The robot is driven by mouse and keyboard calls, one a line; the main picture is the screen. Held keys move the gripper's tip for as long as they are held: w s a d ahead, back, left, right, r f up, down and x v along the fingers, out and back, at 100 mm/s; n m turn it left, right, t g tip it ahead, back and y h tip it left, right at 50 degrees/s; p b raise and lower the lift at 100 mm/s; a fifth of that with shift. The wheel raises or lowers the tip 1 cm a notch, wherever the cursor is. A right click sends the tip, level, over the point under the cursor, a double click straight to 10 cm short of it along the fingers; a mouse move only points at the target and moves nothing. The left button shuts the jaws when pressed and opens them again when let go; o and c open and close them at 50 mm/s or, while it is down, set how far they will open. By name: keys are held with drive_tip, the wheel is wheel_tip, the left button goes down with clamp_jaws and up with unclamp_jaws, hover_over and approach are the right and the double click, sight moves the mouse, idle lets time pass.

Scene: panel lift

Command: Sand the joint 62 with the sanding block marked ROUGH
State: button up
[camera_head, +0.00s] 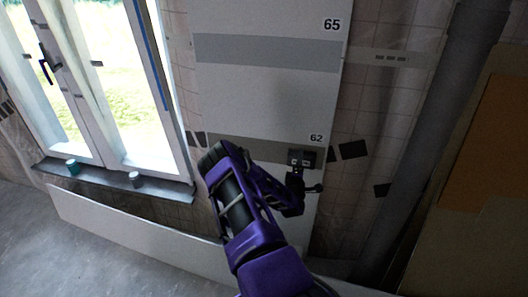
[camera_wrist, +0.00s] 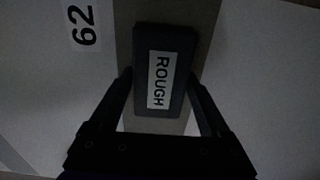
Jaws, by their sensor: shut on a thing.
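The sanding block (camera_wrist: 164,70) is dark grey with a white label reading ROUGH in the wrist view. My gripper (camera_wrist: 163,88) is shut on it, one finger on each side. In the head view my gripper (camera_head: 303,172) is beside the panel's right edge, just below the 62 label. The joint 62 (camera_head: 255,150) is a grey-brown band across the white panel, marked by the label 62 (camera_head: 317,138). In the wrist view the block lies over the band (camera_wrist: 205,15). Whether it touches the band cannot be told. My arm hides part of the band's lower edge.
Another grey band (camera_head: 260,52) with the label 65 is higher on the panel. A window with a sill (camera_head: 115,180) holding two small cans is at left. A grey pipe (camera_head: 430,110) and a brown board (camera_head: 490,150) stand at right. A long white board lies low along the wall.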

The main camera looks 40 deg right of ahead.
drive_tip(key=shift+w+a+b, duration=0.2)
drive_tip(key=shift+w+a, duration=1.05)
drive_tip(key=shift+w, duration=0.25)
drive_tip(key=shift+w+a+b, duration=0.25)
drive_tip(key=shift+w+a, duration=1)
drive_tip(key=shift+w, duration=0.2)
drive_tip(key=shift+w+a+b, duration=0.2)
drive_tip(key=shift+w+a, duration=1.05)
drive_tip(key=shift+w, duration=0.25)
drive_tip(key=shift+w+a+b, duration=0.55)
drive_tip(key=shift+w+a, duration=0.4)
drive_tip(key=shift+w, duration=0.2)
drive_tip(key=shift+w+a+b, duration=0.55)
drive_tip(key=shift+w+a, duration=0.35)
drive_tip(key=shift+w, duration=0.2)
drive_tip(key=w+a+b, duration=0.1)
drive_tip(key=w, duration=0.1)
drive_tip(key=w+a+b, duration=0.1)
drive_tip(key=a, duration=0.1)
drive_tip(key=shift+w+a, duration=0.15)
drive_tip(key=shift+w, duration=0.2)
drive_tip(key=shift+w+a+b, duration=0.3)
drive_tip(key=p, duration=0.3)
approach(245, 148)
drive_tip(key=shift+s+a, duration=0.15)
drive_tip(key=shift+a, duration=0.15)
